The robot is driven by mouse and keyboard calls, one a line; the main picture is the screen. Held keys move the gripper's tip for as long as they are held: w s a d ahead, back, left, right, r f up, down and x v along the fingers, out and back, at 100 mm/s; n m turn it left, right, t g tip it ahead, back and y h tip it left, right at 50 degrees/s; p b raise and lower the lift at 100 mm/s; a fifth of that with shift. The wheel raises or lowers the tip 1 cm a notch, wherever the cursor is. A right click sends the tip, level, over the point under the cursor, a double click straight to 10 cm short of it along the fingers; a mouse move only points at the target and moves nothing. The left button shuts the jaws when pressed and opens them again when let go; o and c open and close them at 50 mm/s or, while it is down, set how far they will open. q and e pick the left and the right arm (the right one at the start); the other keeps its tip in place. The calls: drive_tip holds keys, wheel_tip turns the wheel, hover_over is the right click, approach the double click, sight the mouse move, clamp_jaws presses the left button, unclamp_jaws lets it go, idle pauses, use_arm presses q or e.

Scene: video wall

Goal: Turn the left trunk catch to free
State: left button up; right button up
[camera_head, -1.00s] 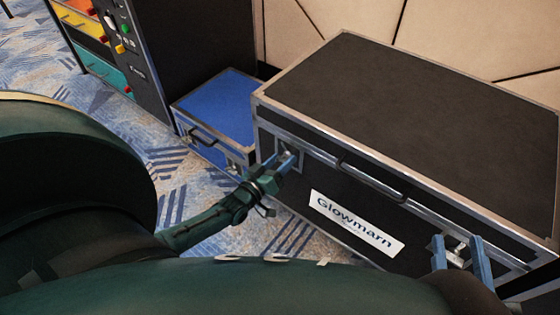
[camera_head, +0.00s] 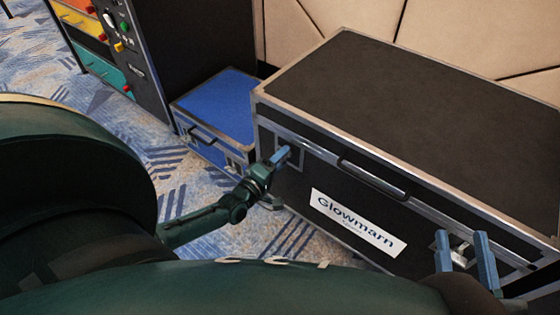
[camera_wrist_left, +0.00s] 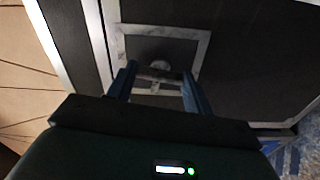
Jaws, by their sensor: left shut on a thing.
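The black trunk (camera_head: 430,95) with metal edges stands shut. Its left catch (camera_wrist_left: 160,67) sits in a square metal plate on the front face. My left gripper (camera_head: 282,155) is at this catch and is shut on it. In the left wrist view its two fingers (camera_wrist_left: 160,80) lie on either side of the catch. In the head view the fingers hide most of the catch, and I cannot tell its exact angle. My right gripper (camera_head: 466,254) has its fingers apart, with the right catch (camera_head: 460,252) showing between them.
A dark bar handle (camera_head: 374,180) and a white "Glowmarn" label (camera_head: 357,222) are on the trunk's front. A small blue case (camera_head: 220,108) stands left of the trunk. A dark cabinet with coloured buttons (camera_head: 124,27) is behind it. Patterned carpet (camera_head: 185,185) is clear in front.

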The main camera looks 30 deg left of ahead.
use_arm(q)
drive_tip(key=shift+n, duration=0.8)
use_arm(e)
drive_tip(key=shift+w+f, duration=0.1)
drive_tip(key=shift+f, duration=0.05)
use_arm(q)
drive_tip(key=o, duration=1)
drive_tip(key=shift+s+a+p, duration=0.2)
drive_tip(key=shift+s+p, duration=0.3)
drive_tip(key=shift+s, duration=1.7)
drive_tip(key=shift+s+a+p, duration=0.15)
drive_tip(key=shift+s+p, duration=0.4)
drive_tip(key=shift+s, duration=1.65)
drive_tip(key=shift+s+a+p, duration=0.2)
drive_tip(key=shift+s+p, duration=0.3)
drive_tip(key=shift+s, duration=1.7)
use_arm(e)
drive_tip(key=shift+s+d+n+h, duration=0.25)
drive_tip(key=shift+d+n+h, duration=0.05)
